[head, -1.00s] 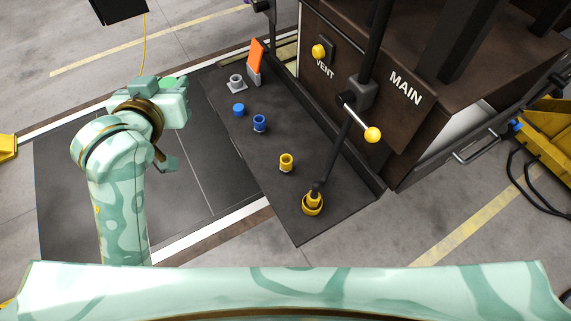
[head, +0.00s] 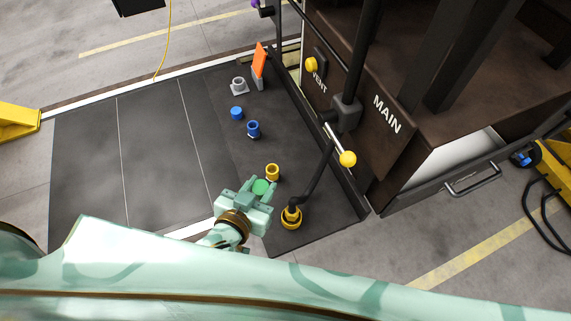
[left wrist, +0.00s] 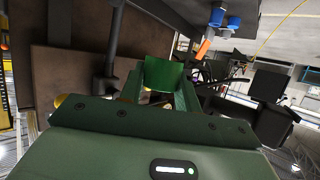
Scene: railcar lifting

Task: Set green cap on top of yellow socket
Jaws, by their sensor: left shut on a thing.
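The green cap (head: 260,187) is held in my left gripper (head: 259,190), which is shut on it. In the left wrist view the cap (left wrist: 165,74) shows as a green piece between the fingers. The yellow socket (head: 272,172) stands upright on the dark board, just beyond the gripper in the head view. The cap looks close to the socket but apart from it; its height above the board is hard to tell. My right gripper is not in view.
A blue socket (head: 253,129), a blue cap (head: 236,113), a grey socket (head: 239,86) and an orange plate (head: 260,60) stand farther back on the board. The brown MAIN cabinet (head: 350,100) borders the right side.

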